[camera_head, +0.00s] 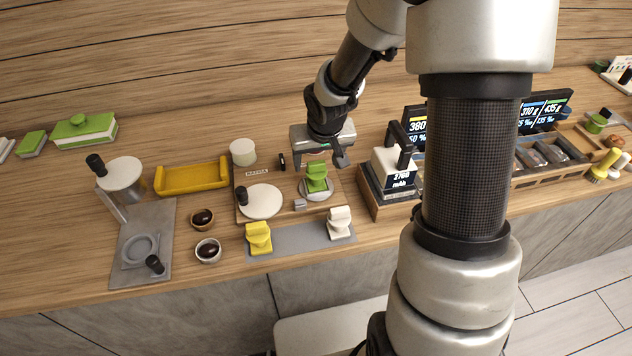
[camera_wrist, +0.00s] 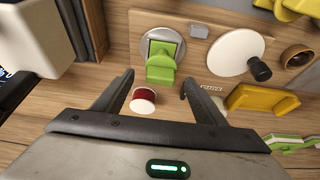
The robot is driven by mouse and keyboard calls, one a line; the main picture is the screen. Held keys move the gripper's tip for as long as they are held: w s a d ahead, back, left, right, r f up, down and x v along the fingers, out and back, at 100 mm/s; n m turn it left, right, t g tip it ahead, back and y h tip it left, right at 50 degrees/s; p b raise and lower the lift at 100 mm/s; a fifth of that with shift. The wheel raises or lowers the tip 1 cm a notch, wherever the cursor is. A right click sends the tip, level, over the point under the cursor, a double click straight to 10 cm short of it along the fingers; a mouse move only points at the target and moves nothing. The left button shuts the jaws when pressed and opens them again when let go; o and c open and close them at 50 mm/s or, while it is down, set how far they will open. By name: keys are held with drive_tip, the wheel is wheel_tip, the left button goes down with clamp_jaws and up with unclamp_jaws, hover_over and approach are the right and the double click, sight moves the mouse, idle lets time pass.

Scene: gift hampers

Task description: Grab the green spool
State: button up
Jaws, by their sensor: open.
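A green spool-like block (camera_head: 317,177) stands on a round grey disc (camera_head: 311,195) on a wooden board. In the wrist view the green spool (camera_wrist: 161,66) is ahead of my fingertips, with the disc (camera_wrist: 148,40) under it. My gripper (camera_head: 322,163) is open and hangs just behind and above the spool in the head view. In the wrist view my gripper (camera_wrist: 158,84) has its two fingers spread, with nothing held between them. A smaller white-rimmed red spool (camera_wrist: 143,101) shows between the fingers, below them.
A yellow block (camera_head: 258,238) and a white block (camera_head: 339,223) stand on a grey mat in front. A white round plate with a black knob (camera_head: 260,202) is left of the disc. A yellow tray (camera_head: 192,177) lies further left. A scale-like box (camera_head: 392,172) stands right.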

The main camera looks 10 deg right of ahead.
drive_tip(key=shift+x, duration=1.1)
drive_tip(key=c, duration=1.5)
drive_tip(key=shift+r, duration=0.15)
